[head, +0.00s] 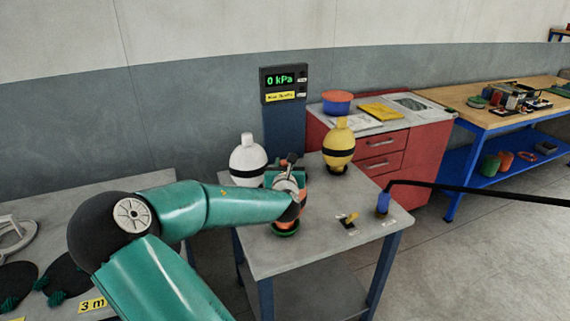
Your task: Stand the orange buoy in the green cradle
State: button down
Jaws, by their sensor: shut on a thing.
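My gripper (287,183) is over the middle of the small grey table and is shut on the orange buoy (289,217). My arm and wrist cover most of the buoy, so only orange patches with a dark band show around and below them. The green cradle (286,231) is a low green ring on the table directly under the buoy. I cannot tell whether the buoy's bottom touches the cradle or is just above it.
A white buoy (246,162) stands behind left and a yellow buoy (339,147) behind right, each with a dark band. A small yellow-handled valve (349,219) and a blue fitting with a black hose (383,203) are at the front right. A gauge behind reads 0 kPa (281,80).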

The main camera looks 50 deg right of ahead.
jog(key=shift+f, duration=0.4)
jog(key=c, duration=1)
grip_release()
jog(key=shift+f, duration=0.1)
jog(key=shift+s+a, duration=0.1)
jog(key=v, duration=1.3)
jog(key=shift+a, duration=0.2)
jog(key=shift+s, duration=0.15)
